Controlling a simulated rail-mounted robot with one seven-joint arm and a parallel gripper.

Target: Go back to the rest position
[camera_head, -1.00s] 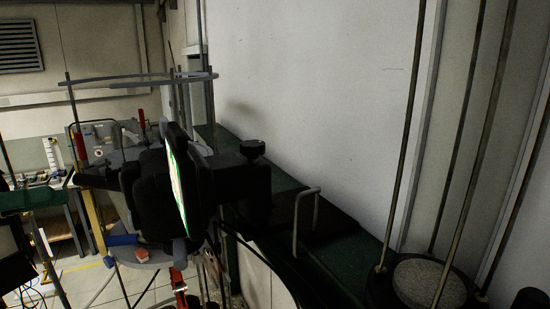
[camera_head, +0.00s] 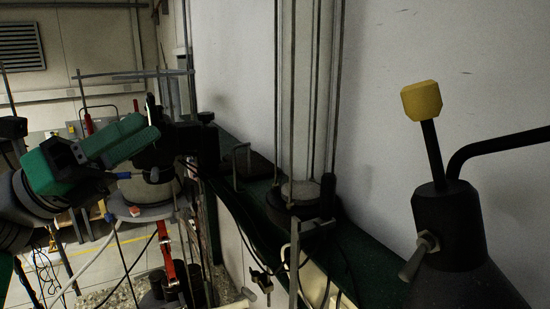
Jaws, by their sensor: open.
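My arm comes in from the left edge in the head view. Its grey and black links end in my gripper (camera_head: 128,145), which has green and black parts and points to the right. My gripper is open, and I see nothing held in it. It appears in front of, or just above, a grey round vessel (camera_head: 147,190) on a stand; I cannot tell the gap. The picture does not mark a rest position.
A tall column with rods (camera_head: 307,85) stands on a dark green bench (camera_head: 243,208) along the white wall. A black fixture with a yellow knob (camera_head: 422,100) fills the near right. Cables hang below the arm. Tiled floor (camera_head: 95,255) shows at the lower left.

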